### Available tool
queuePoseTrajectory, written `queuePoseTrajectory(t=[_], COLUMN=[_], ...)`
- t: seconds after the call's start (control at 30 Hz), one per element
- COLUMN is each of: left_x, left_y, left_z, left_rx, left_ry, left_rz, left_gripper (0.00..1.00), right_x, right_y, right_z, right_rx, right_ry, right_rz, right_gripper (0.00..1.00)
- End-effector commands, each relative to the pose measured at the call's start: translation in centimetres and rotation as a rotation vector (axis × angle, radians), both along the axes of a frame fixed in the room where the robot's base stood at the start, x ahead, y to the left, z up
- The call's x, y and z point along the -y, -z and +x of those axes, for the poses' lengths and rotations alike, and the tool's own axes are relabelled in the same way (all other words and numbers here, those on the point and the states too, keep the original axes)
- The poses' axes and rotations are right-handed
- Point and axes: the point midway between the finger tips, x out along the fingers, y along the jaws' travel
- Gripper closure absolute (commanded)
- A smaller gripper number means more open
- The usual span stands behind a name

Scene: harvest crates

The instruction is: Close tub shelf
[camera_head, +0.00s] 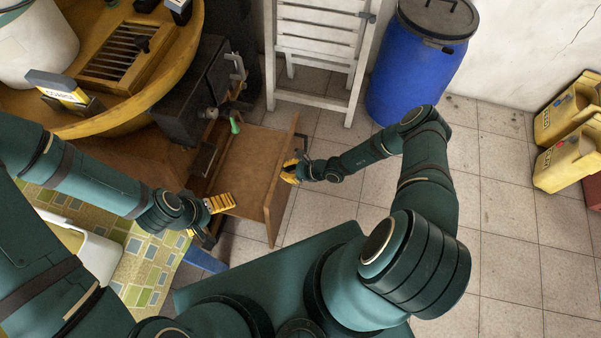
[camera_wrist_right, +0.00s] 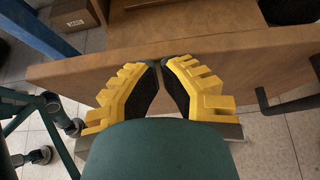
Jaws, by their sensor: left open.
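The tub shelf is a brown wooden drawer (camera_head: 246,165) pulled out below the round yellow tub (camera_head: 188,75). Its visible floor looks empty. Its upright front panel (camera_head: 276,200) has a dark bar handle (camera_head: 303,140), which also shows at the right of the right wrist view (camera_wrist_right: 285,103). My right gripper (camera_head: 290,171) is at the outer side of this panel, below the handle in the head view. In the right wrist view its yellow fingertips (camera_wrist_right: 160,64) are close together against or just at the panel, with nothing between them. My left gripper (camera_head: 209,217) is open and empty beside the drawer's near side.
A white ladder (camera_head: 318,35) and a blue barrel (camera_head: 412,70) stand behind the drawer. A green-tipped tap (camera_head: 235,126) is above the drawer's back. Yellow canisters (camera_head: 572,135) stand at the right wall. Tiled floor (camera_head: 500,200) is clear at the right.

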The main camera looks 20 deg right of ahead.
Motion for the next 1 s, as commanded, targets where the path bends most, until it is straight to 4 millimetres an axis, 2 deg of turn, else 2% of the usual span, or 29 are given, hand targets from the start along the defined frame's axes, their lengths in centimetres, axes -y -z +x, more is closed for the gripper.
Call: queuePoseTrajectory(t=[0.03,0.2,0.5,0.7,1.0], left_x=[0.0,0.0,0.0,0.0,0.0], left_y=[-0.3,-0.5,0.6,1.3,1.5], left_z=[-0.1,-0.1,0.0,0.2,0.3], left_rx=[-0.001,-0.003,0.001,0.004,0.007], left_ry=[0.0,0.001,0.001,0.0,-0.001], left_rz=[0.0,0.0,0.0,0.001,0.001], left_gripper=[0.0,0.0,0.0,0.0,0.0], right_x=[-1.6,-6.3,-13.0,-15.5,-16.6], right_y=[-0.1,0.0,0.2,0.2,0.1], right_z=[1.0,4.4,9.6,11.6,12.6], right_rx=[0.001,0.001,0.0,0.001,-0.002], right_ry=[-0.003,-0.004,-0.002,-0.001,0.001], right_rz=[0.003,0.002,0.0,-0.002,-0.001], right_gripper=[1.0,1.0,1.0,1.0,1.0])
